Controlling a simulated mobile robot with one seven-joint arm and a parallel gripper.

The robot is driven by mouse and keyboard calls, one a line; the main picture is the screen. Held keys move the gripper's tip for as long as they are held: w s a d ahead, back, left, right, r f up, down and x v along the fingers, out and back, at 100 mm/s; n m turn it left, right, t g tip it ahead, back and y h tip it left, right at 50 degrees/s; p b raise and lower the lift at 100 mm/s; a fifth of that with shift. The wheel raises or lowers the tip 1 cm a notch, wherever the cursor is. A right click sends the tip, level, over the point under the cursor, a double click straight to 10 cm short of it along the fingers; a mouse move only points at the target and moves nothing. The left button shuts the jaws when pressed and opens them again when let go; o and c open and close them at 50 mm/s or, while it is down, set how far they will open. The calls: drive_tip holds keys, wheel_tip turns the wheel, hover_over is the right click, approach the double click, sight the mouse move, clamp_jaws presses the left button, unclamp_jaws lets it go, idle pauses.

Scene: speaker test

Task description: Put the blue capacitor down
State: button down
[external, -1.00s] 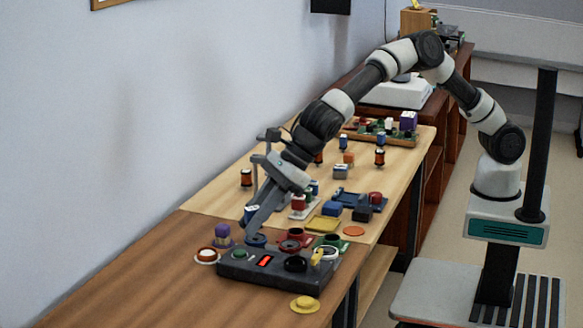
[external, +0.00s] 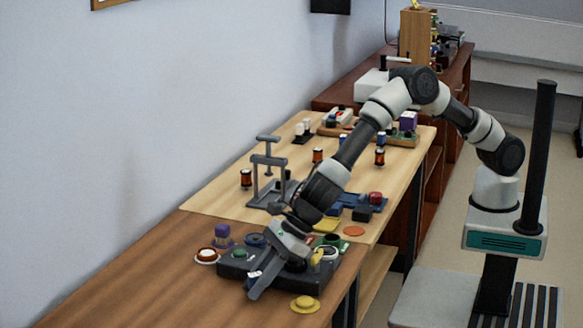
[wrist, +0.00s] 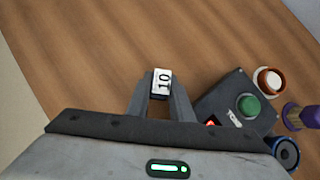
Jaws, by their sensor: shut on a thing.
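My gripper (wrist: 161,92) is shut on the blue capacitor (wrist: 162,79). In the wrist view the capacitor shows a white face marked "10" between the fingertips, over bare brown wood. Its blue sides are mostly hidden. In the external view my gripper (external: 254,290) points down at the near side of the dark test box (external: 232,268), and a small white bit of the capacitor (external: 254,274) shows at the fingers. I cannot tell whether the capacitor touches the table.
The test box has a green button (wrist: 248,105) and a red display (wrist: 211,122). A yellow disc (external: 305,304) lies right. Brown table (external: 130,285) is clear at left.

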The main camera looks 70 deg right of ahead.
drive_tip(key=shift+f, duration=0.15)
drive_tip(key=c, duration=1.6)
unclamp_jaws()
drive_tip(key=shift+f, duration=0.15)
drive_tip(key=shift+o, duration=0.2)
drive_tip(key=shift+r, duration=0.4)
drive_tip(key=p+v, duration=0.2)
drive_tip(key=v, duration=0.9)
drive_tip(key=shift+s+d+r, duration=0.15)
drive_tip(key=shift+s+d, duration=0.05)
drive_tip(key=shift+d, duration=0.05)
